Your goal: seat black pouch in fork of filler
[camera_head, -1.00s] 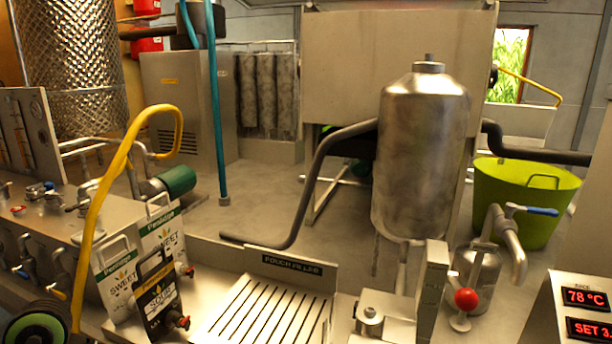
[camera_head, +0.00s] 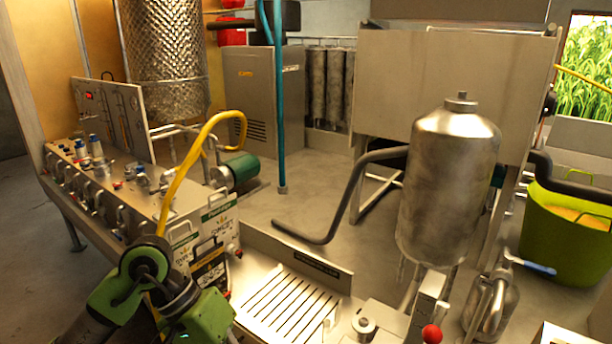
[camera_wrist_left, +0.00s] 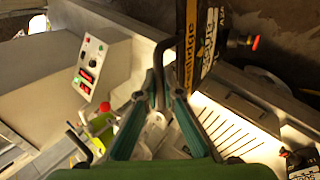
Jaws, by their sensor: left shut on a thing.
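My left gripper (camera_wrist_left: 160,82) is shut on the black handle of a black pouch (camera_wrist_left: 204,35), which has a red tap at its side in the left wrist view. My left fingertips cannot be made out there. The filler (camera_head: 430,303) is a steel post with a red knob at the lower right of the head view. Its fork cannot be made out. My right gripper is not in view.
A slotted drain tray (camera_head: 285,302) lies between the pouches and the filler. A steel tank (camera_head: 450,190) stands behind the filler. A yellow hose (camera_head: 190,160) arches above the valve bench. Another dark pouch (camera_wrist_left: 300,162) shows at the lower right of the wrist view.

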